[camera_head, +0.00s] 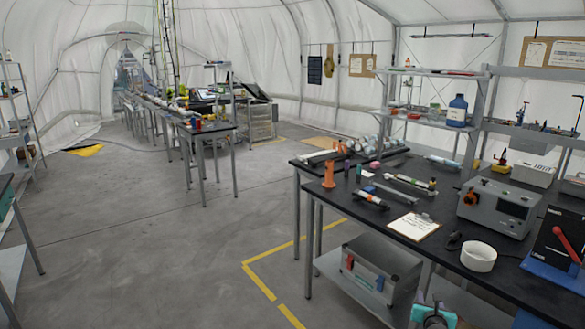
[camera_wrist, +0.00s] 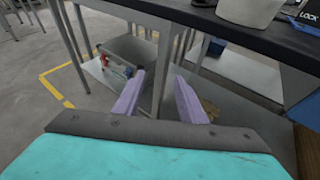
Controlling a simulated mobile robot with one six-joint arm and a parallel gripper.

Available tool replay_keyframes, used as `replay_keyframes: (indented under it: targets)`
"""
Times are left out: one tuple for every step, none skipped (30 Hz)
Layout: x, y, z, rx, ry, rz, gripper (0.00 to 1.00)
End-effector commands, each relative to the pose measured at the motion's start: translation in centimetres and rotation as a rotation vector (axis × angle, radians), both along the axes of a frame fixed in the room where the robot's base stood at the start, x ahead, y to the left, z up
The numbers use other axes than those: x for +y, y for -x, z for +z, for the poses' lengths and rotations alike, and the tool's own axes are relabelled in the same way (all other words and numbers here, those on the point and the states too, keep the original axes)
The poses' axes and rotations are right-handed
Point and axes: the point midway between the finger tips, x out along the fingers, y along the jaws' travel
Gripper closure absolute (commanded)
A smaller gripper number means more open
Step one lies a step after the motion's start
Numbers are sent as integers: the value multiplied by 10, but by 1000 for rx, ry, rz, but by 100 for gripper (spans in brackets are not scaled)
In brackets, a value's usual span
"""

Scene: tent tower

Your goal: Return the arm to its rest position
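My gripper (camera_wrist: 160,92) shows in the wrist view as two pale purple fingers standing apart, with nothing between them. Its teal body fills the bottom of that view. The fingers point toward the space under the black-topped bench, below its front edge. In the head view a small teal part, which looks like my arm's end, shows at the bottom edge, low beside the bench; the fingers cannot be made out there. The rest of the arm is out of view.
The black bench (camera_head: 455,245) stands close on the right, holding a clipboard (camera_head: 413,226), a white bowl (camera_head: 478,256) and a grey instrument (camera_head: 498,207). A metal case (camera_head: 380,266) sits on its lower shelf (camera_wrist: 235,72). The grey floor (camera_head: 150,250) to the left is clear.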

Motion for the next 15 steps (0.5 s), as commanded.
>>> replay_keyframes:
  targets:
    - [20,-1,-16,0,-49,-9,63]
    - [30,-2,-25,-2,-78,-18,63]
    - [43,-1,-37,-5,-119,-33,63]
    - [52,0,-45,-6,-149,-47,63]
    - [61,1,-55,-6,-182,-60,63]
    - [73,3,-66,-7,-224,-82,63]
    - [83,5,-76,-6,-257,-98,63]
    - [91,8,-85,-5,-290,-117,63]
    - [103,12,-98,-3,-334,-143,63]
    - [112,16,-108,-1,-367,-164,63]
    - [120,20,-118,1,-401,-188,63]
    - [132,26,-131,6,-448,-222,63]
    - [140,32,-141,10,-483,-249,63]
    - [149,38,-152,15,-519,-279,63]
    - [159,47,-165,20,-565,-321,63]
